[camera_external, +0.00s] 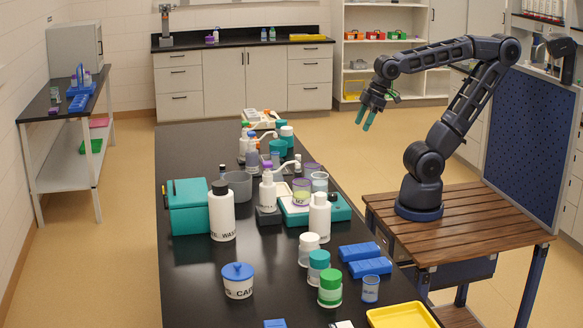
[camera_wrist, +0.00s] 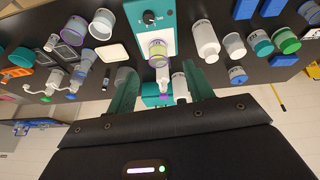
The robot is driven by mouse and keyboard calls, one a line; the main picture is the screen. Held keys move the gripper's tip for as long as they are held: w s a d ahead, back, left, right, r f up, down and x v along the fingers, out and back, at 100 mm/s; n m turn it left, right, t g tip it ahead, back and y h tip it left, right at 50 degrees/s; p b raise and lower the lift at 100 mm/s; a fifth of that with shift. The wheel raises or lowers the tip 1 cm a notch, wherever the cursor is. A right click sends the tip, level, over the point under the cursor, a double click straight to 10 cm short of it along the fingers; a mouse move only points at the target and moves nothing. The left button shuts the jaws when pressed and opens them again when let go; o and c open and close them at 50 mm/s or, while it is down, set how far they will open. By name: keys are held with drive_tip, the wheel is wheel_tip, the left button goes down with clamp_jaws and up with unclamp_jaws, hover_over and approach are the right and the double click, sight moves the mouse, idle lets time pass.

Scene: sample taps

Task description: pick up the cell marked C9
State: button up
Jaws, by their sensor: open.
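I cannot read a C9 mark on any vessel in either view. Several small clear cups could be the cell. One cup with pale yellow content (camera_external: 301,194) sits on a teal instrument (camera_external: 335,208); it also shows in the wrist view (camera_wrist: 158,52). A clear cup (camera_external: 319,181) stands close beside it. My gripper (camera_external: 365,119) is open and empty, raised in the air right of the black table. Its teal fingers frame the wrist view's middle (camera_wrist: 158,88).
The black table (camera_external: 190,275) is crowded with a white bottle (camera_external: 222,213), a teal box (camera_external: 187,206), a lidded jar (camera_external: 238,282), capped jars (camera_external: 330,288), blue racks (camera_external: 369,266) and a yellow tray (camera_external: 402,316). The table's left front is mostly bare.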

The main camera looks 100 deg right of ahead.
drive_tip(key=w+d+r+n+g+h, duration=0.1)
drive_tip(key=w+d+n, duration=0.2)
drive_tip(key=w, duration=0.4)
drive_tip(key=w+d+n+h, duration=0.1)
drive_tip(key=w+d+n, duration=0.2)
drive_tip(key=w, duration=0.3)
drive_tip(key=n+h, duration=0.1)
drive_tip(key=n, duration=1.8)
hover_over(223, 173)
drive_tip(key=s+a, duration=0.1)
drive_tip(key=s, duration=0.2)
wheel_tip(223, 173, down, 24)
drive_tip(key=shift+g, duration=0.4)
drive_tip(key=x, duration=0.5)
drive_tip(key=shift+w+f, duration=0.25)
drive_tip(key=shift+f, duration=0.05)
drive_tip(key=shift+a+x, duration=0.2)
drive_tip(key=shift+x, duration=2.4)
drive_tip(key=shift+w, duration=0.15)
drive_tip(key=c, duration=1.1)
